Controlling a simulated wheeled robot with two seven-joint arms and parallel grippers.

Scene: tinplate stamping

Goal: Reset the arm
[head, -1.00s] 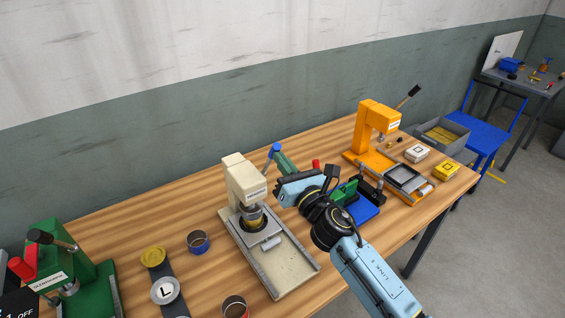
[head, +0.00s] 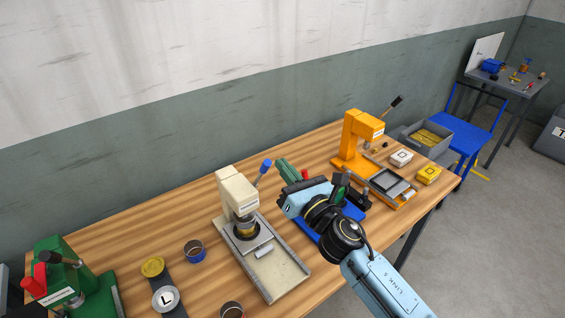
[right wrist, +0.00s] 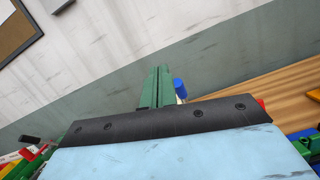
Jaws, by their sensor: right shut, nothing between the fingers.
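My right arm comes in from the lower right of the head view. Its blue wrist is over the right part of the bench, and its green fingers (head: 284,164) are together with nothing between them. They point up toward the wall, just right of the blue-tipped lever (head: 265,166) on the cream press (head: 237,192). In the right wrist view, the shut fingers (right wrist: 155,88) stand in front of the wall, and the blue lever tip (right wrist: 180,88) shows close to their right. Whether they touch is unclear. My left gripper is out of view.
Behind my right wrist is a blue fixture (head: 352,211), partly hidden. The orange press (head: 356,140) stands farther right, with a white tin (head: 401,158), a yellow tin (head: 428,175) and a grey bin (head: 428,137). At left are a green press (head: 72,282) and several round tins.

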